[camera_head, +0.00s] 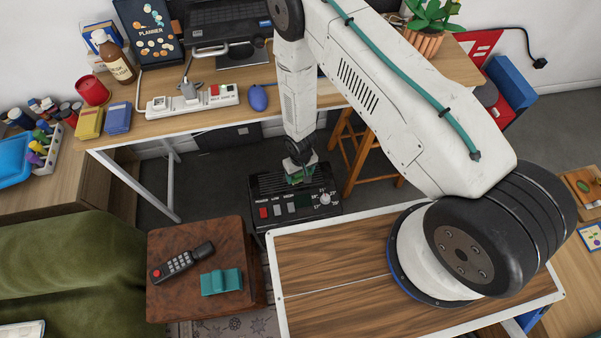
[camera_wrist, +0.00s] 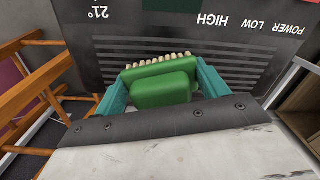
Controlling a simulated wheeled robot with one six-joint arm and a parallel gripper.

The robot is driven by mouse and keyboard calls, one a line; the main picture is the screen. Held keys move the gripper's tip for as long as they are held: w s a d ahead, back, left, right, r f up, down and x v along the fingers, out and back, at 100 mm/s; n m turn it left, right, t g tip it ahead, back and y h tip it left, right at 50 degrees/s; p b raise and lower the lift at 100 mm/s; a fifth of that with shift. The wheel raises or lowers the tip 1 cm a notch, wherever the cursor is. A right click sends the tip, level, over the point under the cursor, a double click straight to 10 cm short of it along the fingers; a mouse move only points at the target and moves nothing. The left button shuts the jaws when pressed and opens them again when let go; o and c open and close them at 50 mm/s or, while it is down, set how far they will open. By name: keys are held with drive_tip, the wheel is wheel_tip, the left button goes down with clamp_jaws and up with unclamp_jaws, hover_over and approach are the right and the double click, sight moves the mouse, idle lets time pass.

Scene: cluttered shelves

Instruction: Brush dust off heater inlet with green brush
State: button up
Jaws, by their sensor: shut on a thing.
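The brush's pale bristles point towards the slats. I cannot tell whether the bristles touch them. In the head view the brush is mostly hidden by my wrist, over the heater's top.
A wooden stool (camera_head: 347,150) stands close to the right of the heater. The desk (camera_head: 145,128) overhangs behind, holding a power strip (camera_head: 190,101).

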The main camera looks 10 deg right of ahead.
drive_tip(key=shift+f, duration=0.6)
idle(0.3)
